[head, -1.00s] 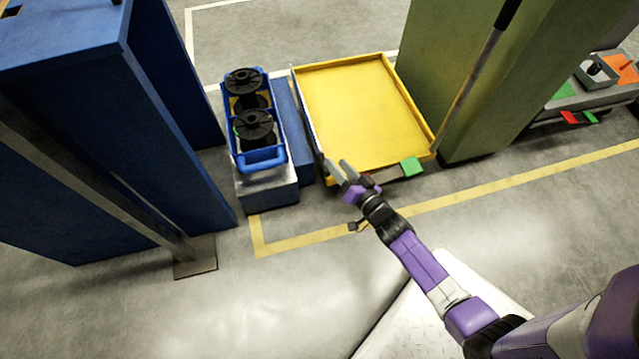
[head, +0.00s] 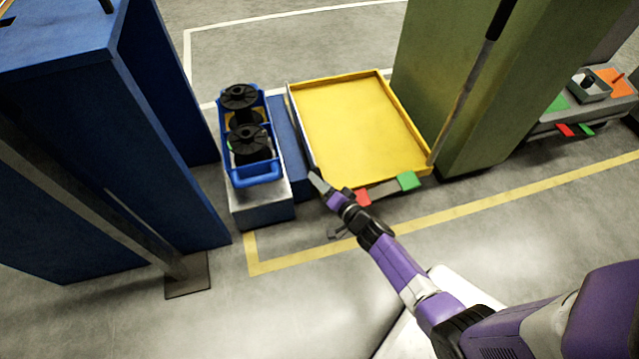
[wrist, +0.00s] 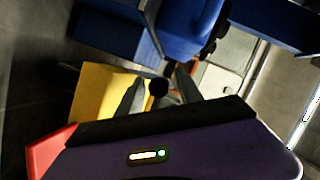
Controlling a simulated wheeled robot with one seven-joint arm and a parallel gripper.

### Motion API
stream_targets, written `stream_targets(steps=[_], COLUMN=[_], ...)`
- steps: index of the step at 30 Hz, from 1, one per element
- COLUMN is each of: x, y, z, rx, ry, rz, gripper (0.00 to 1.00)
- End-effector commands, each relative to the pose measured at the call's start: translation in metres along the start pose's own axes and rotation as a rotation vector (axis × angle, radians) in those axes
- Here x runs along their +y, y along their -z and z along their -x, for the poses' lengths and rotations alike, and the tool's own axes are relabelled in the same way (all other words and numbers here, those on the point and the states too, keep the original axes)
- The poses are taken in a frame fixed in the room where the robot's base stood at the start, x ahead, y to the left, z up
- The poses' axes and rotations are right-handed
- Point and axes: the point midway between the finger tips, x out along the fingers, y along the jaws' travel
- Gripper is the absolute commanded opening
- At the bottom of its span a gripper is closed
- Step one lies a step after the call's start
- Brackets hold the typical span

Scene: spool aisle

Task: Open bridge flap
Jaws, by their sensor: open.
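A yellow tray-like panel (head: 360,125) with raised rims lies between a blue block and a green cabinet. A thin dark strip (head: 301,130) runs along its left rim; I cannot tell which part is the bridge flap. My gripper (head: 318,182) is at the panel's front left corner, with its fingers pointing up-left. In the wrist view my gripper (wrist: 160,80) is open, with a small black round knob (wrist: 158,87) showing between the fingers. Yellow surface (wrist: 92,97) shows on the left there. I cannot tell whether the fingers touch anything.
A blue carrier (head: 253,165) with black spools stands on a grey-blue block left of the panel. Red (head: 363,197) and green (head: 408,181) tabs sit at the panel's front edge. A tall blue cabinet (head: 160,170) is left, a green one (head: 450,80) right.

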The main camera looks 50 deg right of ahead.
Motion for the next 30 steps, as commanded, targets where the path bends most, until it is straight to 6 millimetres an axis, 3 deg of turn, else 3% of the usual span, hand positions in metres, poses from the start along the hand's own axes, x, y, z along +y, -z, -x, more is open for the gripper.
stream_targets(steps=[11,17,18,30], x=[-0.0002,-0.0002,-0.0001,0.0001], y=[0.0005,0.0004,0.0003,0.0002], z=[-0.0059,-0.0058,-0.0057,-0.0056], rx=[0.0,0.0,0.0,0.0], ry=[-0.001,0.0,0.0,-0.001], rz=[0.0,0.001,0.001,0.001], gripper=[0.41,0.02,0.0,0.0])
